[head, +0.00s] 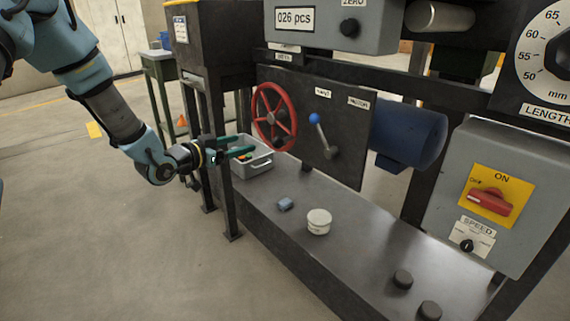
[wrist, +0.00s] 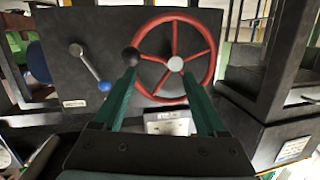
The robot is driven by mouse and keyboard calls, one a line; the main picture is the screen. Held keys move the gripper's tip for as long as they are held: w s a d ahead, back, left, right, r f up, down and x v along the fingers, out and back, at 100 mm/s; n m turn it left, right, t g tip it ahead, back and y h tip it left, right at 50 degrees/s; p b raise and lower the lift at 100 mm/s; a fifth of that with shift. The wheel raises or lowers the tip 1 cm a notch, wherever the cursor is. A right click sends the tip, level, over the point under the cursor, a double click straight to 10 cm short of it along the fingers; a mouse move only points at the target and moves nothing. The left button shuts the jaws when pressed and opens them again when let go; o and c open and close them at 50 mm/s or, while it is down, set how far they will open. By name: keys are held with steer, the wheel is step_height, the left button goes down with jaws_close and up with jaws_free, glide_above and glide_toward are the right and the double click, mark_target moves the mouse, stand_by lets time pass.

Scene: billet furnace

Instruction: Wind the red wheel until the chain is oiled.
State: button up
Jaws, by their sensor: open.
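The red wheel (head: 258,104) is a spoked handwheel on the dark upright panel, to the left of the blue-knobbed lever in the head view. In the wrist view the wheel (wrist: 209,62) faces me, with a pale hub at its centre. A black round knob (wrist: 131,56) shows at the left of its rim, right by my left fingertip; I cannot tell if they touch. My gripper (head: 246,144) is open, with its two green fingers apart and pointing at the wheel. The fingers (wrist: 160,73) overlap its lower part in the wrist view. No chain can be made out.
A lever with a blue knob (head: 314,118) stands beside the wheel. A grey bin (head: 256,163) sits on the bench below my gripper. A blue motor (head: 408,133) juts out beyond the panel.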

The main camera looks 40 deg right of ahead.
mark_target(286, 139)
steer(key=s+d, duration=0.1)
steer(key=s+d+f+m+g+h+b, duration=0.1)
steer(key=s+d+g+h, duration=0.1)
steer(key=s+d, duration=0.1)
steer(key=shift+f+m+b, duration=0.3)
steer(key=shift+f, duration=0.1)
steer(key=d+b, duration=0.1)
steer(key=d, duration=0.9)
steer(key=shift+s, duration=0.1)
jaws_close()
stand_by(0.7)
